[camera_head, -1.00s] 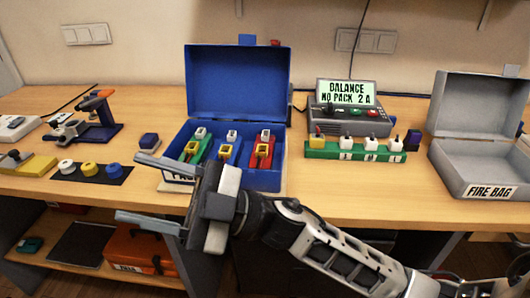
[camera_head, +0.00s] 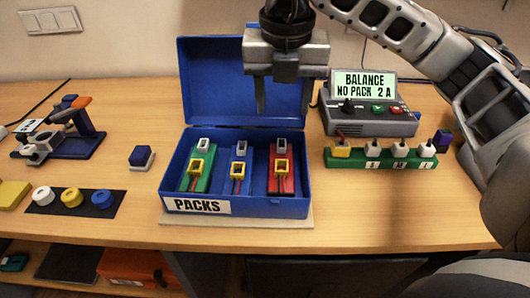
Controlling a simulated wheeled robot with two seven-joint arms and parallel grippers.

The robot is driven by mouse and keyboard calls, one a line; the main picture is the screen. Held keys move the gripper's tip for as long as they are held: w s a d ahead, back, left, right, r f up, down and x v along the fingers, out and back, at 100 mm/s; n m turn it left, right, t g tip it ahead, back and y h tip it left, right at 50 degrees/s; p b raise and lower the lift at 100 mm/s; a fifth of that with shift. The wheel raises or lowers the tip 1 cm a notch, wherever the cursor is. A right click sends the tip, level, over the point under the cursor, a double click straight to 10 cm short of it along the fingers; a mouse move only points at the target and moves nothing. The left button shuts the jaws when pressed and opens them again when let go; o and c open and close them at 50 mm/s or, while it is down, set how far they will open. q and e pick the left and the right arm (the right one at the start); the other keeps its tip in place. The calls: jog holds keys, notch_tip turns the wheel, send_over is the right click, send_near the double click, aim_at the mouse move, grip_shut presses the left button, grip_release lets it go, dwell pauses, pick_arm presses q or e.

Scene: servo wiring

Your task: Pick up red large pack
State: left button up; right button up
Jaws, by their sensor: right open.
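The red large pack (camera_head: 283,182) lies in the right part of the open blue box labelled PACKS (camera_head: 266,207), with a yellow connector and a grey-white one on its leads. A blue pack (camera_head: 238,181) lies in the middle and a green pack (camera_head: 196,184) at the left. My right gripper (camera_head: 284,108) points down, open and empty, above the back of the box in the picture, in front of its raised lid (camera_head: 212,90). My left gripper is not in view.
Right of the box stand a charger reading BALANCE NO PACK 2 A (camera_head: 385,121) and a green connector strip (camera_head: 381,159). A small blue block (camera_head: 140,157), a black mat with round pieces (camera_head: 108,206) and a blue tool stand (camera_head: 83,140) are at left.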

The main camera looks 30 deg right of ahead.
jog(key=b, duration=0.2)
send_near(282, 160)
jog(key=f, duration=0.4)
jog(key=shift+w+d+f+p, duration=0.15)
jog(key=shift+w+d+p, duration=0.1)
jog(key=shift+p, duration=0.05)
jog(key=shift+w+d+f+p, duration=0.1)
jog(key=shift+w+f+p, duration=0.15)
jog(key=shift+f, duration=1.2)
jog(key=shift+w+d+f+p, duration=0.1)
jog(key=shift+f+p, duration=0.1)
jog(key=shift+f, duration=1.3)
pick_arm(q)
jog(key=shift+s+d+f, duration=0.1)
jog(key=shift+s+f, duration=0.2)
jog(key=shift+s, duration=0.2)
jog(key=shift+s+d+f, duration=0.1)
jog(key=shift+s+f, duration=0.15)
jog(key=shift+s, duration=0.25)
pick_arm(e)
jog(key=shift+r, duration=0.1)
jog(key=c, duration=1.1)
